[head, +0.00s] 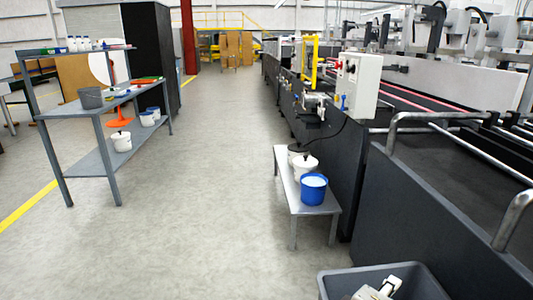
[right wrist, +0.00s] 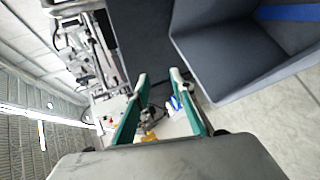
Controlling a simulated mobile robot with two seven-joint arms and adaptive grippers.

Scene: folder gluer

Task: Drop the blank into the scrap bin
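The grey scrap bin (head: 328,285) stands at the bottom right of the head view, beside the dark machine side, cut off by the frame edge. Its rim and inner wall also show at the upper right of the right wrist view (right wrist: 225,50). My right gripper (head: 388,286) shows over the bin's opening in the head view. In the right wrist view its two green-lined, white-tipped fingers (right wrist: 160,76) are apart with nothing held between them. I cannot make out the blank in either view. My left gripper is not in view.
A low bench (head: 297,192) with white tubs and a blue bucket (head: 314,189) stands beside the machine (head: 430,200). Metal rails (head: 430,116) run along the machine's top. A grey shelf table (head: 92,163) stands at left. The floor (head: 200,210) between is clear.

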